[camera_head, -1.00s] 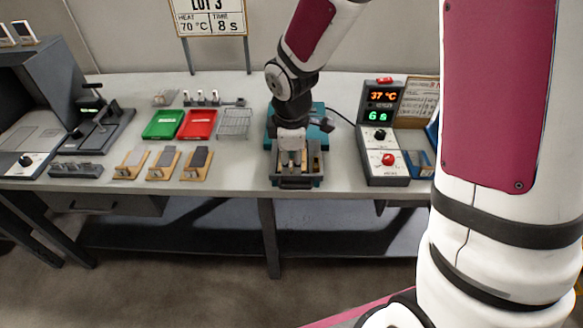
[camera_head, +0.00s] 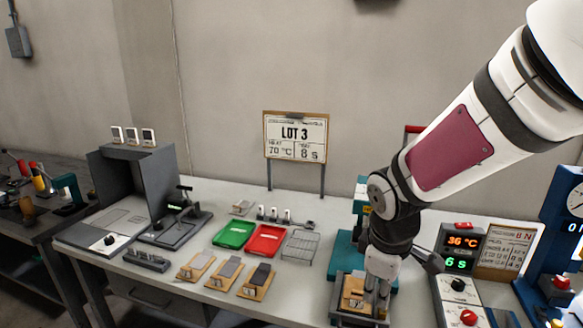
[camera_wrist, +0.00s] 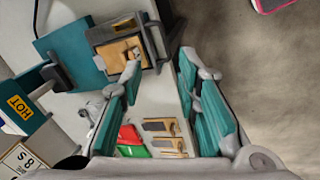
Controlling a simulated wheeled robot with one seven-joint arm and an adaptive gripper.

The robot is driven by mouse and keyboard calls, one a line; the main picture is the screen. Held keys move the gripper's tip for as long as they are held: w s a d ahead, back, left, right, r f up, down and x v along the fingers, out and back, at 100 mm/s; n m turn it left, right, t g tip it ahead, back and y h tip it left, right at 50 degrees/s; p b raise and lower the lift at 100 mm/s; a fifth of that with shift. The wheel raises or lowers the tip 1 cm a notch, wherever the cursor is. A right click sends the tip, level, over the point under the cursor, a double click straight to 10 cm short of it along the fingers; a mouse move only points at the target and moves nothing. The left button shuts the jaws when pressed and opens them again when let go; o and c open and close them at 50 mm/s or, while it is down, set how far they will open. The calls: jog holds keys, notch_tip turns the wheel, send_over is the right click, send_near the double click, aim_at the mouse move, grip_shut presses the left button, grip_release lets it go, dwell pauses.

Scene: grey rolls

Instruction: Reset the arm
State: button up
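My gripper (camera_head: 376,292) hangs at the front of the teal press, close to its tray, in the head view. The wrist view shows its two teal fingers (camera_wrist: 160,62) spread apart with nothing between them. A wooden plate (camera_head: 353,292) lies in the press's dark tray (camera_head: 343,319). The plate also shows in the wrist view (camera_wrist: 112,52), beyond the left fingertip, which overlaps its edge in the picture. Whether they touch, I cannot tell. My arm reaches in from the upper right and hides part of the press (camera_head: 345,252).
A controller (camera_head: 461,262) reading 36 °C and 6 s stands right of the press. A green tray (camera_head: 233,235), a red tray (camera_head: 266,241), a wire rack (camera_head: 300,246) and wooden plates (camera_head: 228,271) lie to its left. The LOT 3 sign (camera_head: 295,137) stands behind.

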jog(key=s+d+r+m+t, duration=0.1)
jog(key=s+r+m, duration=0.4)
jog(key=s, duration=0.4)
jog(key=s+r+m+t+y, duration=0.1)
jog(key=s+r+m, duration=0.5)
jog(key=s, duration=0.3)
jog(key=shift+s+d+r, duration=0.2)
jog(key=shift+d+r, duration=0.2)
jog(key=shift+r, duration=0.05)
